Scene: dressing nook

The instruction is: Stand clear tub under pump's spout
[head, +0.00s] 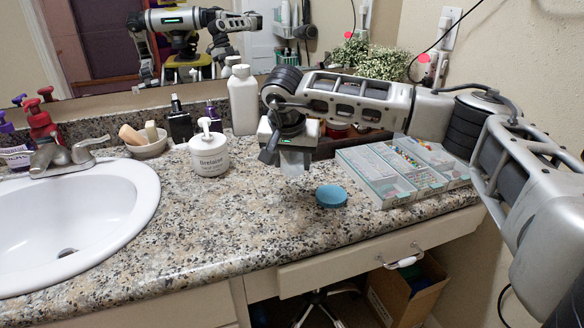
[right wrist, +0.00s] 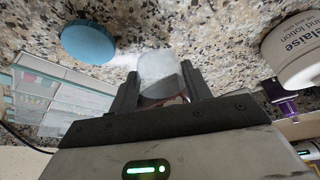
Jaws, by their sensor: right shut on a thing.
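My right gripper (head: 290,146) hangs over the counter, pointing down. It is shut on the clear tub (head: 294,162), a small translucent cup, which also shows between the fingers in the right wrist view (right wrist: 159,70). The tub appears held just above the counter; the exact gap is hard to tell. The white pump jar (head: 209,156) stands upright to the left of the gripper, with its spout (head: 207,124) on top. In the right wrist view the jar (right wrist: 296,52) is at the right edge, apart from the tub. My left gripper is not directly in view.
A blue round lid-like disc (head: 331,196) lies right of the tub. A compartment box of beads (head: 392,184) stands further right. The sink (head: 85,215) is left; the front counter is clear.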

